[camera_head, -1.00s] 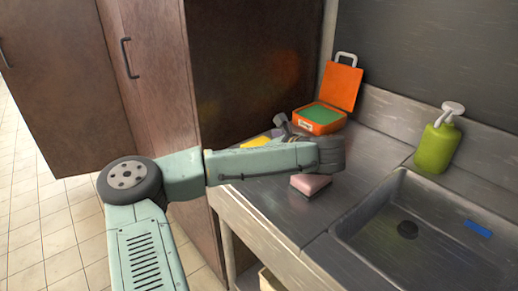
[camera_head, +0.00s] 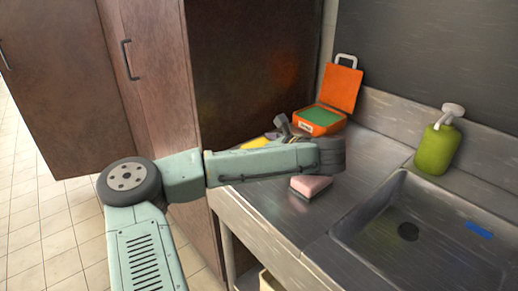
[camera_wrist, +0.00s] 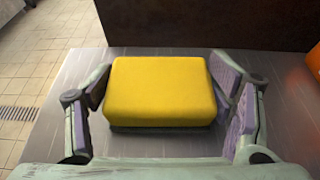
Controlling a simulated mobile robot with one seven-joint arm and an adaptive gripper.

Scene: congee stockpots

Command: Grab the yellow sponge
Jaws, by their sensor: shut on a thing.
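The yellow sponge (camera_wrist: 160,90) fills the middle of the wrist view, above the metal counter, with a dark layer under its yellow top. My gripper (camera_wrist: 163,92) has one finger on each side of the sponge and is shut on it. In the head view the yellow sponge (camera_head: 256,142) shows only partly behind my arm, at the left end of the counter. My gripper (camera_head: 284,128) is also partly hidden there. I cannot tell whether the sponge touches the counter.
A pink sponge (camera_head: 311,186) lies on the counter in front of my arm. An open orange case (camera_head: 309,127) with a green inside stands behind my gripper. A sink (camera_head: 410,240) holding a blue item (camera_head: 479,230) is at right, with a green pump bottle (camera_head: 436,148) behind it.

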